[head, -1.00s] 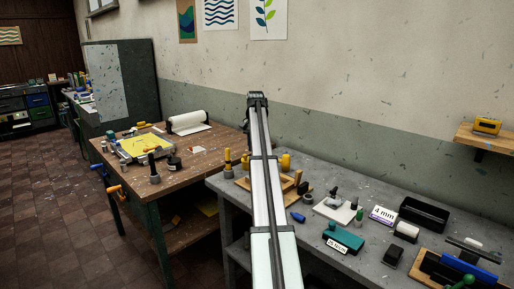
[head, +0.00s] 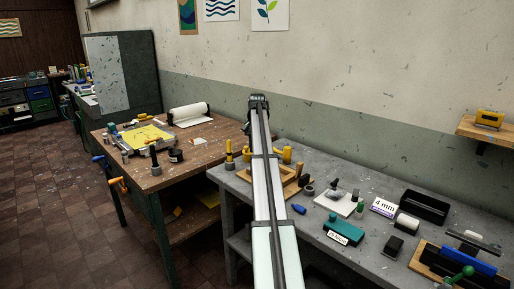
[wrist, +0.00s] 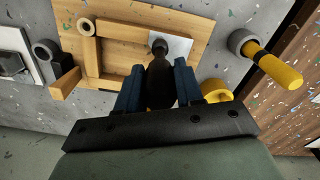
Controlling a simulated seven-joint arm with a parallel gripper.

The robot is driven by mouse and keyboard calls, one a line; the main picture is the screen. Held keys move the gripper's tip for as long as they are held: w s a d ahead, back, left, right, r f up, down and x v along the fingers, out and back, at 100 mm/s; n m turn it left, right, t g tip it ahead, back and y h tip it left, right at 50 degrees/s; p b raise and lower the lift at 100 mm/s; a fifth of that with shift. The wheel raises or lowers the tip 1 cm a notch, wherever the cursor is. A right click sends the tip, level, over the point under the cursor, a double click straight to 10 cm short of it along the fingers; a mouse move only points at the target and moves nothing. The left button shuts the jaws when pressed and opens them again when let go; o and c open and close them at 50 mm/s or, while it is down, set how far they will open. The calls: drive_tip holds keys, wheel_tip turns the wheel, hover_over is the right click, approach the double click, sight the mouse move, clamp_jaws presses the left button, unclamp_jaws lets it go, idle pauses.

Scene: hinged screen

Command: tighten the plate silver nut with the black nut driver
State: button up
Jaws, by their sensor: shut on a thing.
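In the wrist view my gripper (wrist: 159,72) has its blue fingers shut on the black nut driver (wrist: 159,88). The driver's grey socket end (wrist: 160,47) points away from me, at the silver plate (wrist: 181,47) on a wooden board (wrist: 204,28). The socket end overlaps the plate in this view; I cannot tell whether it touches. The plate's silver nut does not show and may be hidden by the socket. In the head view my arm covers this spot and the gripper's fingers do not show.
A yellow-handled driver (wrist: 275,67) with a grey socket is right of the plate in the wrist view. A wooden frame (wrist: 93,58) with a ring (wrist: 86,27) is left. The grey bench (head: 330,172) carries a green box (head: 345,231) and a black tray (head: 424,207).

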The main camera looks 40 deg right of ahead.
drive_tip(key=shift+f, duration=1.05)
idle(0.5)
drive_tip(key=shift+m, duration=0.5)
drive_tip(key=shift+r, duration=0.1)
drive_tip(key=shift+r, duration=2.3)
